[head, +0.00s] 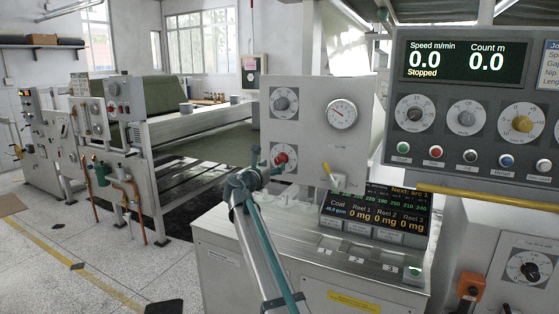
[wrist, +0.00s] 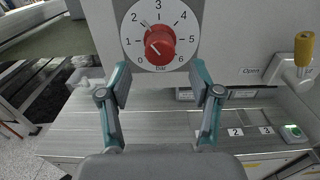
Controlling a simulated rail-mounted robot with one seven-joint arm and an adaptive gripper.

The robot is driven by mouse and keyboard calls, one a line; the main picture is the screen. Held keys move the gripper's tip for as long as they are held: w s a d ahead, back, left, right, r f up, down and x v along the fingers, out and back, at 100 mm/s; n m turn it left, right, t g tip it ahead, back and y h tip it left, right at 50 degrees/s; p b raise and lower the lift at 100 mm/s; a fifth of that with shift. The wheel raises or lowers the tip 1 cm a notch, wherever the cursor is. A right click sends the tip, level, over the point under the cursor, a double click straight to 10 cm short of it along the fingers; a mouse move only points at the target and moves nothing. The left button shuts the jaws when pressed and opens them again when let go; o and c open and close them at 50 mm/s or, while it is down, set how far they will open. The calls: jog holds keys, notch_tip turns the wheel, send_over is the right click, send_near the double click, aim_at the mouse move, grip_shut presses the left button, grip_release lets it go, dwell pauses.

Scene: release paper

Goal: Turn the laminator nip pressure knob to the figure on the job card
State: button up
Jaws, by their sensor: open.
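The red knob (wrist: 160,43) sits on a white dial (wrist: 133,30) marked 0 to 6 bar in the wrist view. Its white pointer line leans to the upper left, near 2; the exact reading is unclear. In the head view the red knob (head: 281,158) is on the lower left of a grey panel. My gripper (wrist: 160,68) is open, its fingers apart on either side of the dial's lower part, with nothing between them held. In the head view my gripper (head: 264,172) is just left of and below the knob. The job card (head: 549,65) is cut off at the right edge; its Nip figure is hidden.
Above the red knob is a grey knob (head: 284,102), with a pressure gauge (head: 342,114) to the right. A yellow-handled lever (head: 329,172) stands right of the red knob. A control panel (head: 470,105) overhangs at right.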

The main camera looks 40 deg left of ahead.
aim_at(278, 162)
jog(key=p+x, duration=0.1)
jog(key=x, duration=0.5)
jog(key=shift+w+a, duration=0.1)
jog(key=shift+w, duration=0.05)
jog(key=c, duration=1.2)
